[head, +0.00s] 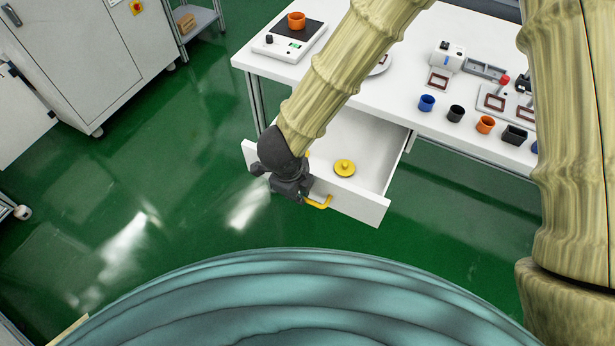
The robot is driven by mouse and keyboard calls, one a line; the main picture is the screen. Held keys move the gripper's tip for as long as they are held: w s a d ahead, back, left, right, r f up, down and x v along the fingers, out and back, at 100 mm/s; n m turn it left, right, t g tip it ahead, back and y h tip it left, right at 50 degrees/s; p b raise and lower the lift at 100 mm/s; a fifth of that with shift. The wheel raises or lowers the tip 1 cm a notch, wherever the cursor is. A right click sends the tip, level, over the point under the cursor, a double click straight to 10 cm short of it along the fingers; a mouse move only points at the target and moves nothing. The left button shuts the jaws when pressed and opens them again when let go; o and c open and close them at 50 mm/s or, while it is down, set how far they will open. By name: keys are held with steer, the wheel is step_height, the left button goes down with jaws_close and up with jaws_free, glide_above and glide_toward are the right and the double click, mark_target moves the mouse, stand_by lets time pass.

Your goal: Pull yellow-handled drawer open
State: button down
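The white drawer (361,203) stands pulled out from under the white table, with its inside showing. Its yellow handle (321,203) is on the front panel, and only its right part shows. My dark gripper (303,194) is at the left part of the handle, in front of the drawer front. The gripper body hides the handle's left end and the fingertips. I cannot tell whether the fingers are closed around the handle or only beside it. A yellow round piece with a knob (344,168) lies inside the drawer.
The white table (405,100) carries a scale (284,47) with an orange pot (296,20), a blue cup (427,103), a black cup (456,113) and other small items. Grey cabinets (90,50) stand at the left. The green floor (130,190) left of the drawer is clear.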

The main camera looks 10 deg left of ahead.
steer(key=shift+s+a, duration=0.25)
steer(key=shift+s, duration=0.3)
steer(key=c, duration=1.5)
jaws_free()
steer(key=r, duration=0.4)
steer(key=s+r, duration=0.1)
steer(key=r, duration=0.3)
steer(key=s+r, duration=0.1)
steer(key=r, duration=0.3)
steer(key=shift+a, duration=0.35)
steer(key=shift+f, duration=0.1)
